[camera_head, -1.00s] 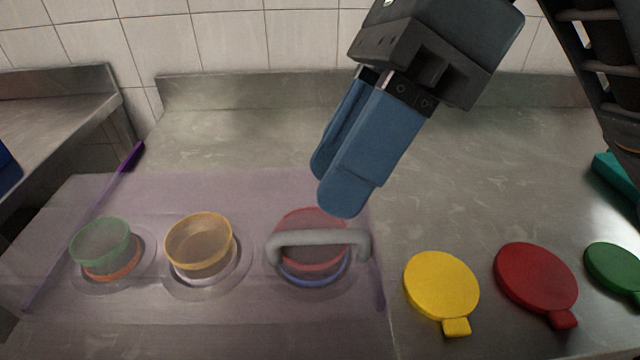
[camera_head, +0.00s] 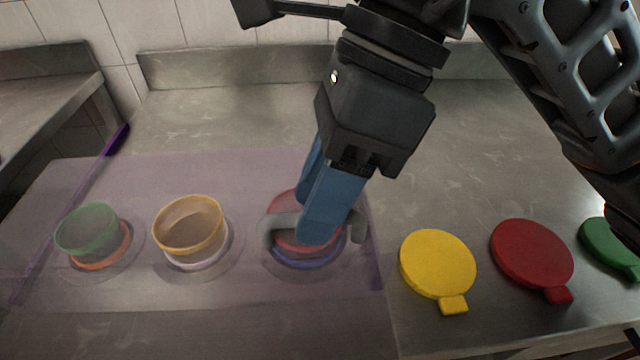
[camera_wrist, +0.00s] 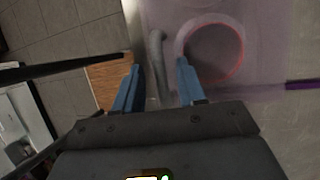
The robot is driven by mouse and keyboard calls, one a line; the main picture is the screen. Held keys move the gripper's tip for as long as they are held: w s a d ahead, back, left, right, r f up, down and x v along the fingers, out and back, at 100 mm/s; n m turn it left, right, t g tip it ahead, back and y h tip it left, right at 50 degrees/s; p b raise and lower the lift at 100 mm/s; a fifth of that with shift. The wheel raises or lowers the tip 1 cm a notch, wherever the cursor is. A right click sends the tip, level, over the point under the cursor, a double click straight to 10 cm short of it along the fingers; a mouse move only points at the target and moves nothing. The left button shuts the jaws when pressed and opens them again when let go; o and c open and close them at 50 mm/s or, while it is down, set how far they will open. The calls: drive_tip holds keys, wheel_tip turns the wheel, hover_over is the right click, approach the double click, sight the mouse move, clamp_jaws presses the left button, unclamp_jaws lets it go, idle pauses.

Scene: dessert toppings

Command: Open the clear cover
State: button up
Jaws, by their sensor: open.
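The clear cover (camera_head: 140,290) is a purple-tinted sheet lying closed over several bowls, with a purple edge at its left. Its grey handle (camera_head: 357,228) is near the right front of the cover. My gripper (camera_head: 312,222) is open, its blue fingers pointing down at the handle and hiding its middle. In the wrist view, the handle (camera_wrist: 156,62) runs between the two fingertips of my gripper (camera_wrist: 160,78). I cannot tell whether the fingers touch it.
Under the cover are a green bowl (camera_head: 88,229), an orange bowl (camera_head: 188,226) and a red bowl (camera_head: 283,203). Yellow (camera_head: 437,263), red (camera_head: 531,252) and green (camera_head: 606,243) lids lie to the right. The counter behind is clear.

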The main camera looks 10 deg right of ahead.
clamp_jaws()
idle(0.3)
idle(0.4)
